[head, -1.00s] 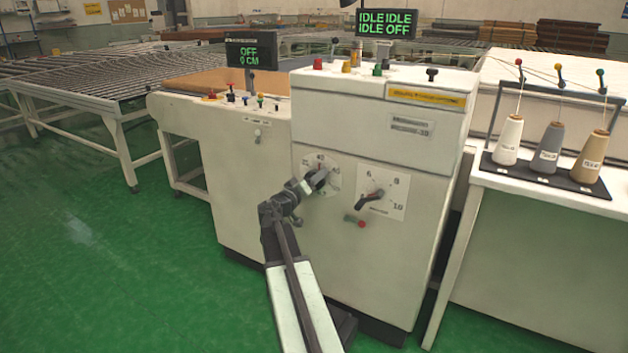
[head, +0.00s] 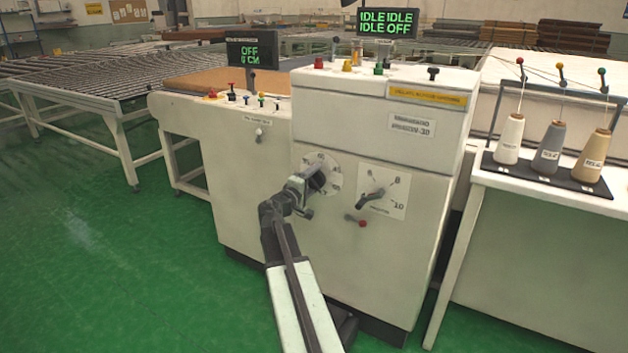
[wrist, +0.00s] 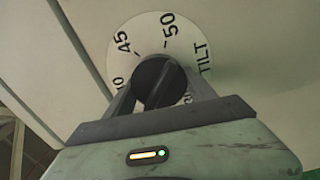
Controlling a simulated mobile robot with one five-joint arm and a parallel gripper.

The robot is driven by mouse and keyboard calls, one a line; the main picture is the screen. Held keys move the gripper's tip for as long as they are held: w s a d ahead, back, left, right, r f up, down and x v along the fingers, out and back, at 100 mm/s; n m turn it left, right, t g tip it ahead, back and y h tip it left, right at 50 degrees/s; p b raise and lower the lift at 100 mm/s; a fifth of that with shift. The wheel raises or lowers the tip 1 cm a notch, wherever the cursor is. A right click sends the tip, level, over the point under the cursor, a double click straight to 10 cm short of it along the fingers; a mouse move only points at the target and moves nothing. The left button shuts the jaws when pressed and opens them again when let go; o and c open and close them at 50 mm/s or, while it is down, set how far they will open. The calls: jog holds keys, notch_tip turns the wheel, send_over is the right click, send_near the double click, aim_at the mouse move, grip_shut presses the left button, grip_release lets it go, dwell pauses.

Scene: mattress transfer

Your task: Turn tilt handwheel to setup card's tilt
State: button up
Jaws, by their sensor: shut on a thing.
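The tilt handwheel (wrist: 160,82) is a dark round knob with a raised bar, on a white dial (wrist: 118,58) marked 45, 50 and TILT in the wrist view. The bar slants; its upper end points near the 50 mark. In the head view the dial (head: 334,170) is on the front of the white machine (head: 250,200), partly hidden behind my gripper. My gripper (wrist: 162,95) is shut on the handwheel, one finger on each side. The head view also shows my gripper (head: 312,182) at the knob. I cannot make out a setup card.
A second dial (head: 398,190) with a dark pointer sits right of the tilt dial, with a red button (head: 362,223) below. Displays read OFF (head: 248,50) and IDLE (head: 388,20). Thread cones (head: 548,148) stand on the right table. Green floor (head: 110,260) is clear at left.

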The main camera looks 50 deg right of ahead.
aim_at(310, 183)
jog(key=shift+f+n, duration=0.1)
jog(key=shift+n, duration=1.1)
jog(key=o, duration=1.4)
jog(key=v, duration=0.8)
jog(key=shift+d, duration=0.1)
